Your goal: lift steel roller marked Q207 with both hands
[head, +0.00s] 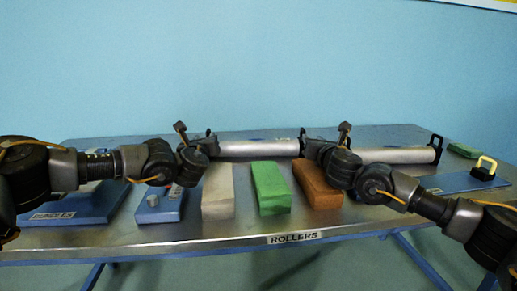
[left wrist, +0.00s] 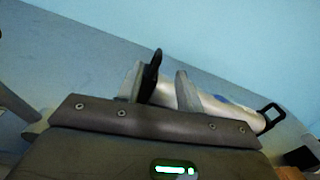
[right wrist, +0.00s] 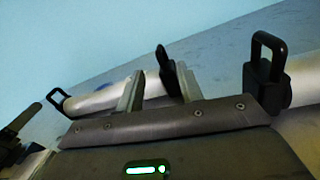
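A steel roller (head: 258,148) with a black loop handle at each end lies near the back of the table; no Q207 marking is readable. My left gripper (head: 211,142) is at its left end. In the left wrist view, the open fingers (left wrist: 160,92) stand on either side of the left handle (left wrist: 150,75), with a gap to one finger. My right gripper (head: 322,143) is at the right end. In the right wrist view, its open fingers (right wrist: 158,90) stand on either side of the right handle (right wrist: 165,66), also with a gap.
A second steel roller (head: 395,155) lies close on the right; its handle (right wrist: 265,58) is near my right gripper. White (head: 218,192), green (head: 270,188) and brown (head: 314,186) blocks lie in front. Blue boards (head: 457,182) lie at both sides.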

